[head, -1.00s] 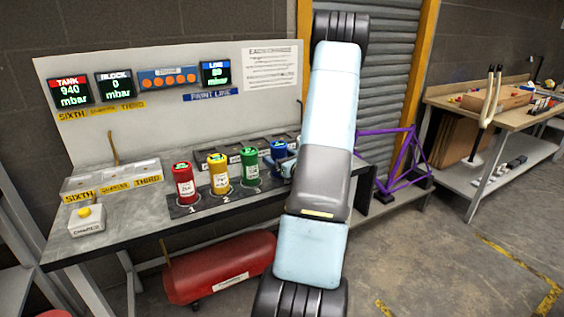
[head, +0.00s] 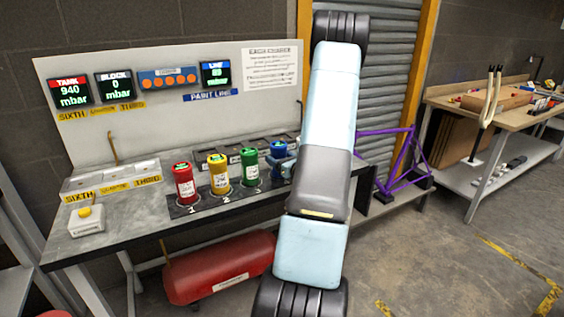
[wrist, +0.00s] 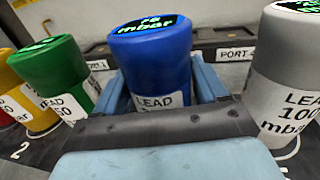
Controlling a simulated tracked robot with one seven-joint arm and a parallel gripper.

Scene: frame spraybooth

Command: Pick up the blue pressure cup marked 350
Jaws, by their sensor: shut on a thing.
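My gripper (wrist: 157,88) is shut on the blue cup, one light-blue finger on each side. Whether its base is clear of the bench cannot be told.
A green cup (wrist: 50,68) stands close on the left and a grey cup (wrist: 287,75) on the right. Yellow (head: 219,174) and red (head: 184,183) cups stand further left. A block with port labels (wrist: 225,52) lies behind. A red tank (head: 220,268) is under the bench.

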